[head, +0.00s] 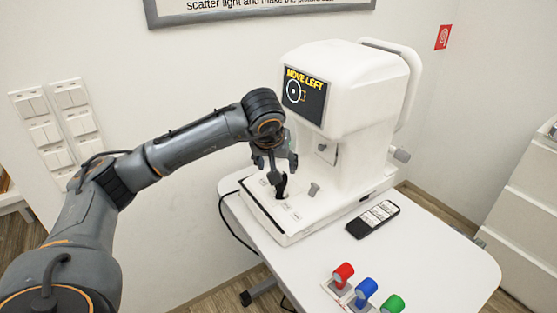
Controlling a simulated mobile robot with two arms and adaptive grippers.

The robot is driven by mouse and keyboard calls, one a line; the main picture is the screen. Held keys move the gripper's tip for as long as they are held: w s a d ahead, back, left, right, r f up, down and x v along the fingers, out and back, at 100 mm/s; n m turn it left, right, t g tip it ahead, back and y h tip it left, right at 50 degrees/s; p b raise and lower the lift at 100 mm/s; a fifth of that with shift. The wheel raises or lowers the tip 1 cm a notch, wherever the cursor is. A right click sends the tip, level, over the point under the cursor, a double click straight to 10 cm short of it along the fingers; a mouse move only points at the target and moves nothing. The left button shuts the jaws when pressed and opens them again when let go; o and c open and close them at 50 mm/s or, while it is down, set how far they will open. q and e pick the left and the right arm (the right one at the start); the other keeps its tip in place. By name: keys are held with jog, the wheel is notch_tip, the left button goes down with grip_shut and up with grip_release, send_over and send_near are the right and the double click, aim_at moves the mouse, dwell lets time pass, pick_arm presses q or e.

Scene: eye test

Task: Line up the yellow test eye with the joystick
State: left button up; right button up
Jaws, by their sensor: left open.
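A white eye-test machine (355,100) stands on the white table. Its screen (305,97) reads "MOVE LEFT" in yellow above a white ring, with a small yellow mark at the ring's right side. A black joystick (281,187) stands on the machine's base. My left gripper (275,173) is open at the top of the joystick, with its fingers pointing down. I cannot tell whether the fingers touch the joystick. No separate yellow test eye can be made out besides the yellow mark on the screen. My right gripper is not in view.
On the table (440,254) lie a dark phone-like device (373,219) and a holder with red (343,274), blue (366,289) and green (392,304) pieces. A small grey knob (314,189) is right of the joystick. A black cable (228,222) hangs at the left edge.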

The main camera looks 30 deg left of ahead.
aim_at(280, 193)
pick_arm(q)
jog(key=x, duration=0.9)
jog(key=shift+d, duration=0.1)
jog(key=shift+w+f, duration=0.2)
jog(key=shift+f, duration=0.15)
jog(key=c, duration=1.3)
jog(key=shift+o, duration=0.2)
